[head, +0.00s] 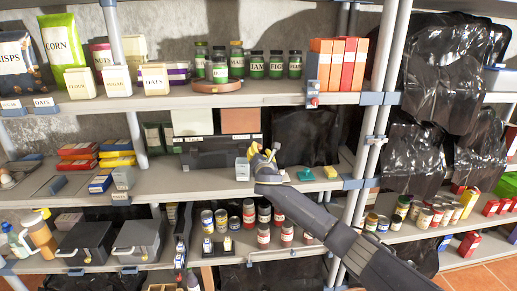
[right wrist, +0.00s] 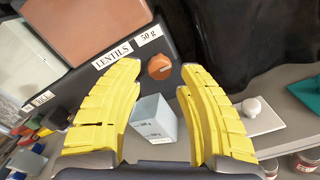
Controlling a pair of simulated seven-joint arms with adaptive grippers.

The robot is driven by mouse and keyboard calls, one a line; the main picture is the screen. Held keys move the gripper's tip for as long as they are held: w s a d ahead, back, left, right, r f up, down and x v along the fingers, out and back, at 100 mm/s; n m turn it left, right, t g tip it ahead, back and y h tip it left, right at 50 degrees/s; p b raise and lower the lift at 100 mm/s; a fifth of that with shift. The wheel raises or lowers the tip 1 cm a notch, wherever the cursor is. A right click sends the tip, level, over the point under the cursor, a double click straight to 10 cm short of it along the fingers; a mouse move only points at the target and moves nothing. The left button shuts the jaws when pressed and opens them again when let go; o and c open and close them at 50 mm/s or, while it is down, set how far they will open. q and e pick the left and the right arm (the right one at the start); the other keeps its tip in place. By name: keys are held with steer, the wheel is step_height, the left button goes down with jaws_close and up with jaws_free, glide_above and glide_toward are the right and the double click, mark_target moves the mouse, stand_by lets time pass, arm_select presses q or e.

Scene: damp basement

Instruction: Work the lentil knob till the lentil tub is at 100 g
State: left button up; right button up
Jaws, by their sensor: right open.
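The lentil dispenser's terracotta window (head: 240,120) is on the middle shelf. In the right wrist view its dark front carries a LENTILS label (right wrist: 113,55) and a 50 g label (right wrist: 149,36). The orange lentil knob (right wrist: 159,67) is beside them, with a pale mark on it. The pale grey tub (right wrist: 153,118) stands below the knob; its small print is unclear. It also shows in the head view (head: 242,168). My right gripper (right wrist: 158,75) is open, its yellow fingers apart and pointing towards the knob, not closed on it. My left gripper is out of view.
A white lid with a round knob (right wrist: 252,107) and a teal block (head: 305,174) lie right of the tub. A grey-white window (head: 192,121) is left of the terracotta one. Jars and boxes fill the shelf above; cans (head: 249,213) stand below. A shelf post (head: 372,125) rises at right.

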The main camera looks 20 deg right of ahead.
mark_target(259, 148)
steer(key=shift+w+d, duration=0.15)
steer(key=shift+w, duration=0.8)
steer(key=shift+w+d, duration=0.15)
steer(key=shift+w, duration=0.75)
jaws_close()
